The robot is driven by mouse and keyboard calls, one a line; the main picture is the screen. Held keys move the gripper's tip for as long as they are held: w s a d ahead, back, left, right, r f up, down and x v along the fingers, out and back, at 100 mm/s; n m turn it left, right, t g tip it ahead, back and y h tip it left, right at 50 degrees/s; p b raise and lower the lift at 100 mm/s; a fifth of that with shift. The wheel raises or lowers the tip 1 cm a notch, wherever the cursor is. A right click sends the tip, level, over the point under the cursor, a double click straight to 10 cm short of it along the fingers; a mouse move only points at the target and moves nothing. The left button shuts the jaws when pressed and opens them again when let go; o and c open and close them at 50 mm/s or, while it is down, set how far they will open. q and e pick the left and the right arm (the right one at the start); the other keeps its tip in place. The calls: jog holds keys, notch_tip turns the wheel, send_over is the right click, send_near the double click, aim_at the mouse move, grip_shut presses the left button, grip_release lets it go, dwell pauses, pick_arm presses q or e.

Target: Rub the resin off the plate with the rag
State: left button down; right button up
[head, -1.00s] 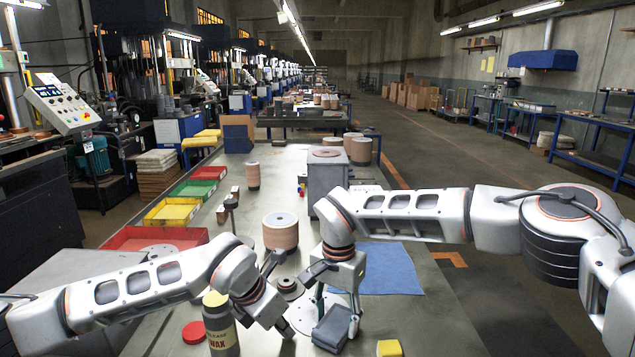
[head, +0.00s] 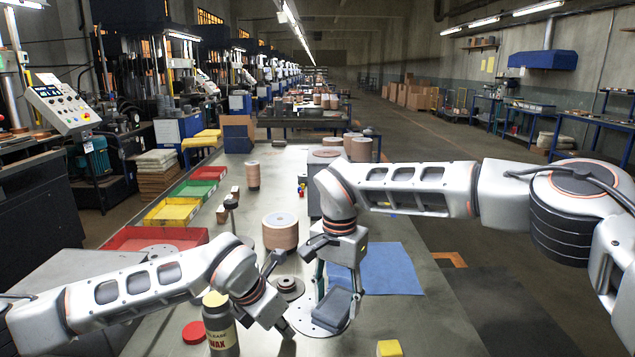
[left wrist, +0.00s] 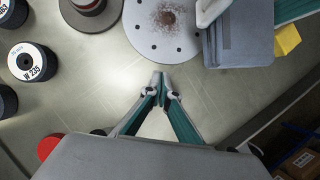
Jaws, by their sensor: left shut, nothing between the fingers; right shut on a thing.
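The plate is a white round disc with holes around its edge; it lies on the table in the head view (head: 305,322) and the left wrist view (left wrist: 150,42). A brown speckled resin patch (left wrist: 167,17) shows near its middle. My right gripper (head: 339,284) is shut on the folded grey-blue rag (head: 340,304), which covers the plate's right part; I cannot tell if it touches. The rag also shows in the left wrist view (left wrist: 240,42). My left gripper (head: 287,332) is shut and empty, just left of the plate; its tips (left wrist: 160,80) show in the wrist view.
A wax can (head: 221,332) and a red lid (head: 194,332) stand front left. A yellow block (head: 389,348) lies front right. A blue sheet (head: 385,268) lies behind the plate. A grey stepped piece (head: 288,287) and a disc stack (head: 281,234) stand behind left.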

jog(key=shift+r, duration=0.9)
